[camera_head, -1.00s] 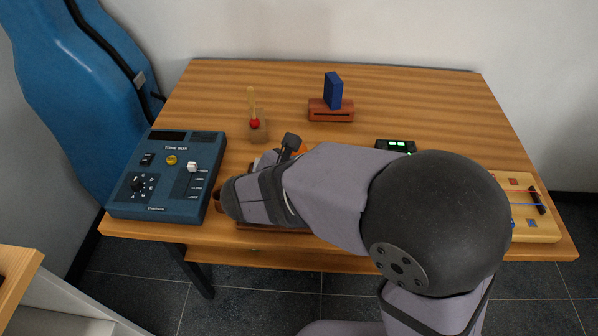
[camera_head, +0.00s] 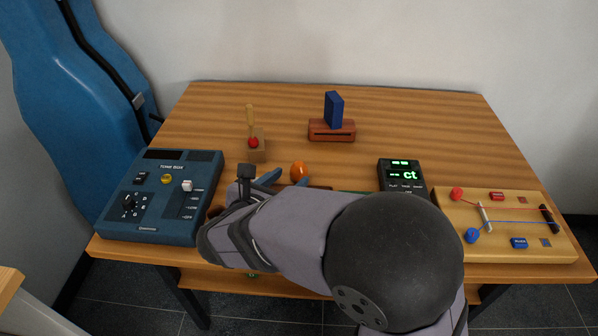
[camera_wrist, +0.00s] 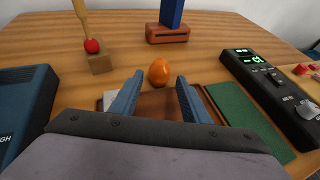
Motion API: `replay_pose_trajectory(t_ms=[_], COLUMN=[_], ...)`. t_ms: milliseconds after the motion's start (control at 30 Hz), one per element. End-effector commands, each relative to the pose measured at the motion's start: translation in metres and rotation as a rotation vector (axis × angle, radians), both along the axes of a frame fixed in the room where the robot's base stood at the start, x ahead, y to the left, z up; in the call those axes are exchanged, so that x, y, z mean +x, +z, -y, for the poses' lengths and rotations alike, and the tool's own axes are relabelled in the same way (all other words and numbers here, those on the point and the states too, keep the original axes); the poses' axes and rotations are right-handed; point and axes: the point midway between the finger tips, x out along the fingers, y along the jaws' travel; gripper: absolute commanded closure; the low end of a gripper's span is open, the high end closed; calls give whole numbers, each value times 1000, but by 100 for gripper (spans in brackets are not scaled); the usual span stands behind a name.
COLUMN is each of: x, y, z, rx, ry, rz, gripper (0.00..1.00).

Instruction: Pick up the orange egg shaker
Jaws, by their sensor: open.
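The orange egg shaker (camera_head: 298,172) stands near the middle of the table, and it also shows in the wrist view (camera_wrist: 159,72). My gripper (camera_wrist: 157,86) has two blue fingers spread apart, with nothing between them. The egg appears just beyond the fingertips and centred between them in the wrist view. In the head view, my gripper (camera_head: 288,180) is low over the table in front of the egg, and my arm hides the area nearer the front edge.
The blue tone box (camera_head: 165,196) is at left, and a wooden block with a red ball (camera_head: 254,142) stands behind. A red-brown block holding a blue block (camera_head: 334,110) is at the back. The black device (camera_head: 402,177) and a stringed wooden board (camera_head: 505,225) are right.

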Motion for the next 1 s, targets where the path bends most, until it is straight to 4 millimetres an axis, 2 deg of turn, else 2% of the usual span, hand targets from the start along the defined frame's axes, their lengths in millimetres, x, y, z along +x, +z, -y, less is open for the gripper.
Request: replay_pose_trajectory(t_ms=[333, 700, 833, 1000], x=[39, 46, 46, 46], y=[-18, -20, -21, -20], z=[14, 16, 16, 16], rx=[1, 0, 0, 0], ry=[-2, 0, 0, 0], rz=[-1, 0, -1, 0], gripper=[58, 58, 89, 90])
